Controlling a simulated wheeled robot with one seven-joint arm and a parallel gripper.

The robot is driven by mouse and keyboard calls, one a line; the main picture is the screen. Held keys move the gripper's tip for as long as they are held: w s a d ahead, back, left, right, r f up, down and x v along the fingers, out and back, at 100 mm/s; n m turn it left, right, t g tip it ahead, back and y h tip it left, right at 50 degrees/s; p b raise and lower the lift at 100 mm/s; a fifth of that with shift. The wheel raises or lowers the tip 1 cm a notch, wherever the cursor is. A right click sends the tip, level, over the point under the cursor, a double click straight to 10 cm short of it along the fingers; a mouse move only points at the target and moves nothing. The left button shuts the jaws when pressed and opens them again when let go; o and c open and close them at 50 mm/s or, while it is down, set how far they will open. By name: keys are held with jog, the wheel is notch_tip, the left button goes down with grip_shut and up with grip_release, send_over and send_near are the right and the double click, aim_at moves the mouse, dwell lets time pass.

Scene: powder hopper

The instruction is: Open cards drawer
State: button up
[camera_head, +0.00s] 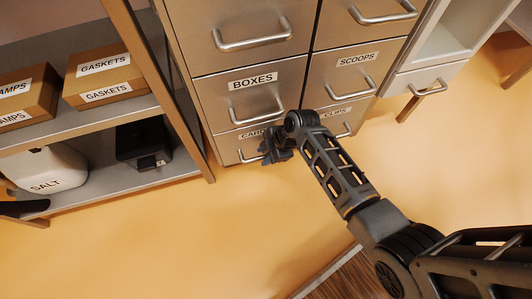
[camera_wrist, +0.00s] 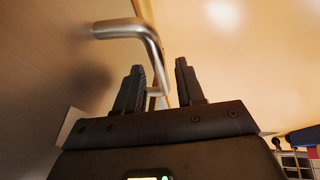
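The cards drawer (camera_head: 228,149) is the bottom-left drawer of a metal cabinet and appears shut. Its label, partly hidden by my gripper, shows only the first letters. My gripper (camera_head: 268,154) is low in front of this drawer, beside its handle (camera_head: 247,157). In the wrist view my gripper (camera_wrist: 159,64) is open, with two dark fingers apart. A bent metal handle (camera_wrist: 130,27) shows just beyond the fingertips, its bend reaching down toward the gap between them. I cannot tell whether the fingers touch it. The drawer front (camera_wrist: 45,60) fills the left side.
The boxes drawer (camera_head: 255,100) is above, the scoops drawer (camera_head: 345,75) and clips drawer (camera_head: 338,113) to the right. A shelf rack (camera_head: 95,120) with gaskets boxes (camera_head: 105,78) and a salt container (camera_head: 45,168) stands left. The orange floor in front is clear.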

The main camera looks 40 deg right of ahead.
grip_shut()
jog(key=shift+s, duration=0.1)
dwell(0.4)
jog(key=s+a+p, duration=0.3)
jog(key=s+p, duration=0.1)
jog(key=s, duration=0.7)
jog(key=s+a+p, duration=0.4)
jog(key=s, duration=0.8)
jog(key=shift+a+p, duration=0.25)
jog(key=shift+p, duration=0.15)
jog(key=shift+s, duration=0.1)
jog(key=shift+o, duration=0.5)
grip_release()
jog(key=p+v, duration=0.3)
jog(key=v, duration=0.4)
jog(key=shift+r, duration=0.35)
jog(key=shift+s+d, duration=0.15)
